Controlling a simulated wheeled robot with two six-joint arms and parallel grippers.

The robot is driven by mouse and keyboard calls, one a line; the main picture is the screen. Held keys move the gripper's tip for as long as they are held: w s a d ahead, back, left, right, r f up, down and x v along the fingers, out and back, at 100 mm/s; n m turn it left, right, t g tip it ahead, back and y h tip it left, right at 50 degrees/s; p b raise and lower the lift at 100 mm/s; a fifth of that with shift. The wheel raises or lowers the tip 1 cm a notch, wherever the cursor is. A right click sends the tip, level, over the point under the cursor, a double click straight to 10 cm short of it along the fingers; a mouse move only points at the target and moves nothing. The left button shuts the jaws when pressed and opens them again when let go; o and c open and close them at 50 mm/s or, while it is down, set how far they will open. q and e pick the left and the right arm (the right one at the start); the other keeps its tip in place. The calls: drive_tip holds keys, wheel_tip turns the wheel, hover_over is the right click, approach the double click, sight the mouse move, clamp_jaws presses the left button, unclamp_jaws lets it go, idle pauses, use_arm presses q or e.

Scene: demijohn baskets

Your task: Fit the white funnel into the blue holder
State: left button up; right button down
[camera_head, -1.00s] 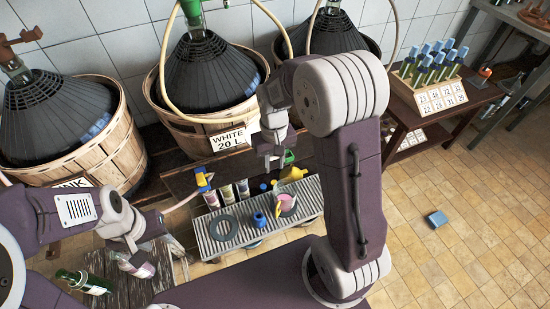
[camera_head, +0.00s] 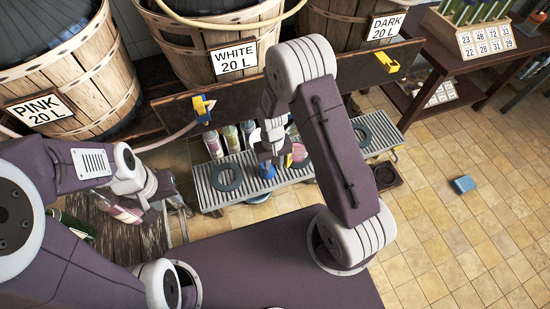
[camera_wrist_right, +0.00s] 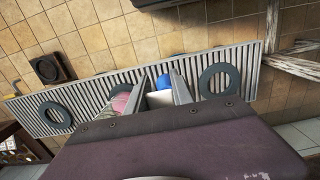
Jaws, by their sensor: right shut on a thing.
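My right gripper (camera_head: 266,152) is over the slatted rack in the head view. In the right wrist view, a white piece (camera_wrist_right: 160,97) lies between its fingers; it looks like the white funnel, but only a small part shows. The gripper is shut on it. A blue piece, apparently the blue holder (camera_head: 267,170), is at the rack just below the right gripper. It shows just beyond the fingers in the right wrist view (camera_wrist_right: 163,82). I cannot tell whether funnel and holder touch. My left gripper (camera_head: 168,198) is at the left, above the wooden stool; its fingers are unclear.
A yellow-and-blue clip (camera_head: 203,108) and a yellow bracket (camera_head: 387,62) sit on the board behind. A blue block (camera_head: 463,184) lies on the open floor.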

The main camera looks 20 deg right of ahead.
drive_tip(key=shift+r, duration=0.1)
wheel_tip(320, 180, down, 7)
drive_tip(key=b, duration=0.3)
idle(0.4)
drive_tip(key=shift+r, duration=0.1)
idle(0.4)
drive_tip(key=shift+p, duration=0.45)
idle(0.8)
